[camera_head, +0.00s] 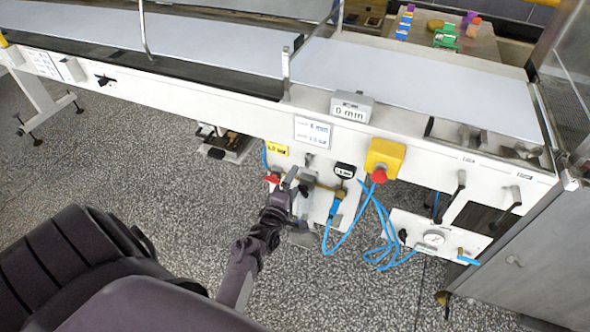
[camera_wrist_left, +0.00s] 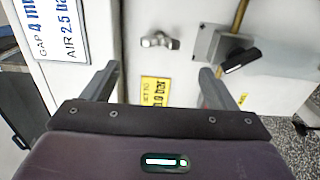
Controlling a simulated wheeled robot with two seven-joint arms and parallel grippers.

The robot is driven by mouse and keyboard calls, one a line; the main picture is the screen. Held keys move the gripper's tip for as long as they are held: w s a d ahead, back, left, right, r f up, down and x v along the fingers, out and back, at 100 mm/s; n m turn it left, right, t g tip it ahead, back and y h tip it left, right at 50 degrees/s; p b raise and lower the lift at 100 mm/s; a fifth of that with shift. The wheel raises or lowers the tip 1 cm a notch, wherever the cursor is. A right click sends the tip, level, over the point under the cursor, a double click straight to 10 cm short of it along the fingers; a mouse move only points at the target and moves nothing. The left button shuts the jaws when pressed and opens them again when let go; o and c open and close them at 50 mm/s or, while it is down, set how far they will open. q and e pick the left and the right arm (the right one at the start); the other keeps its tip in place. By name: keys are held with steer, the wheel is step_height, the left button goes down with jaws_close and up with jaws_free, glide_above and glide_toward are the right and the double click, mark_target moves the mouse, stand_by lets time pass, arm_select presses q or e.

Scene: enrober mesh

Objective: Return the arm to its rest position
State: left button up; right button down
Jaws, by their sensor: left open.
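My left gripper (camera_head: 291,184) is in front of the lower white panel of the machine, with its arm coming up from the lower left. In the left wrist view my left gripper (camera_wrist_left: 156,80) has its two grey fingers wide apart. Nothing is held between them. A metal fitting (camera_wrist_left: 160,40) and a yellow label (camera_wrist_left: 155,91) on the white panel show in the gap beyond the fingers. A grey box with a black lever (camera_wrist_left: 238,60) sits near the right finger. I cannot tell whether a finger touches it. My right gripper is not in view.
Blue hoses (camera_head: 386,230) hang right of the gripper, below a yellow box with a red button (camera_head: 381,160). A pressure gauge (camera_head: 433,238) is farther right. The conveyor's white belt (camera_head: 400,80) runs above. Speckled floor (camera_head: 140,160) is open to the left.

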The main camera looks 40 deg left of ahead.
arm_select(q)
steer(key=shift+f, duration=0.1)
stand_by(0.3)
steer(key=s+d+f+m+g+h, duration=0.2)
steer(key=d+f+m, duration=0.15)
steer(key=f, duration=0.35)
steer(key=s+d+f+m+g+h, duration=0.2)
steer(key=s+d+f+m, duration=0.1)
steer(key=d+f, duration=0.3)
steer(key=s+d+f+m+g+h, duration=0.1)
steer(key=s+d+f+m+g, duration=0.25)
steer(key=s+f, duration=0.3)
steer(key=s+d+f+m+g, duration=0.2)
steer(key=s+f+m, duration=0.2)
steer(key=s+f, duration=0.3)
steer(key=s+f+m+g, duration=0.3)
steer(key=s+f+m, duration=0.1)
steer(key=s, duration=0.8)
steer(key=s+a+f+m+g, duration=0.1)
steer(key=s+f+m+g, duration=0.3)
steer(key=s, duration=0.9)
step_height(320, 180, down, 3)
steer(key=shift+a+r+m+y, duration=0.15)
steer(key=shift+m+y, duration=0.15)
steer(key=shift+m, duration=0.4)
